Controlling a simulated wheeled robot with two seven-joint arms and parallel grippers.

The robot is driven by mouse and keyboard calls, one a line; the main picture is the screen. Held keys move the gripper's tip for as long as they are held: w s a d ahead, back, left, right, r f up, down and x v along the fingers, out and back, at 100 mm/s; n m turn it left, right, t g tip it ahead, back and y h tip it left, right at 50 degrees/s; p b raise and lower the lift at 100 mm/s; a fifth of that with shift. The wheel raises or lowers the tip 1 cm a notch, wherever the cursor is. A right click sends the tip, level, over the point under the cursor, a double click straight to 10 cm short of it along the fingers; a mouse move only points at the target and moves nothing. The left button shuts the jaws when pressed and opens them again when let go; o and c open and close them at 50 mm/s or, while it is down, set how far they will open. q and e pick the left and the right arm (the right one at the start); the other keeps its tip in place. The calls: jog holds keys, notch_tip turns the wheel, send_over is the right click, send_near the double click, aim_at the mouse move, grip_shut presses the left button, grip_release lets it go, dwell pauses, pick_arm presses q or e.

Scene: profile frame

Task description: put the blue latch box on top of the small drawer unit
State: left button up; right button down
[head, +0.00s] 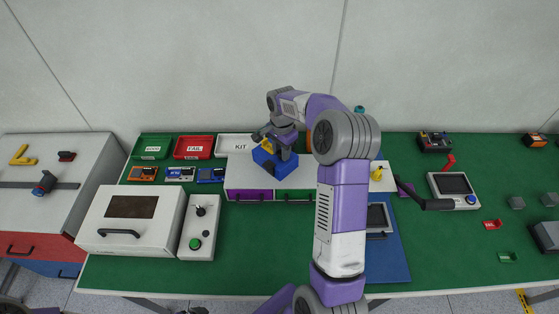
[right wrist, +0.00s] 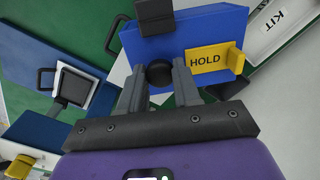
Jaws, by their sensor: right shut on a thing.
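The blue latch box (head: 268,163) is over the white top of the small drawer unit (head: 238,173), which has a purple and a green drawer front. I cannot tell whether the box touches that top. My right gripper (head: 284,150) is shut on the box's black knob. In the right wrist view, the fingers (right wrist: 158,86) stand on both sides of the knob (right wrist: 158,73), and the blue box (right wrist: 215,35) carries a yellow latch marked HOLD (right wrist: 212,60). Only a dark bit, probably my left gripper (head: 196,311), shows at the bottom edge of the head view.
Green, red and white KIT trays (head: 233,146) stand behind and left of the drawer unit. A white cabinet (head: 128,222) and a button box (head: 199,226) stand at the left. A blue board (head: 390,262) lies at the right. Green table is clear in front of the drawers.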

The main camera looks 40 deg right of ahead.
notch_tip(320, 180, down, 5)
jog(key=shift+w+r, duration=0.1)
jog(key=shift+w, duration=0.05)
jog(key=c, duration=0.8)
grip_release()
notch_tip(320, 180, up, 12)
jog(key=shift+f+p, duration=0.1)
jog(key=shift+p, duration=0.25)
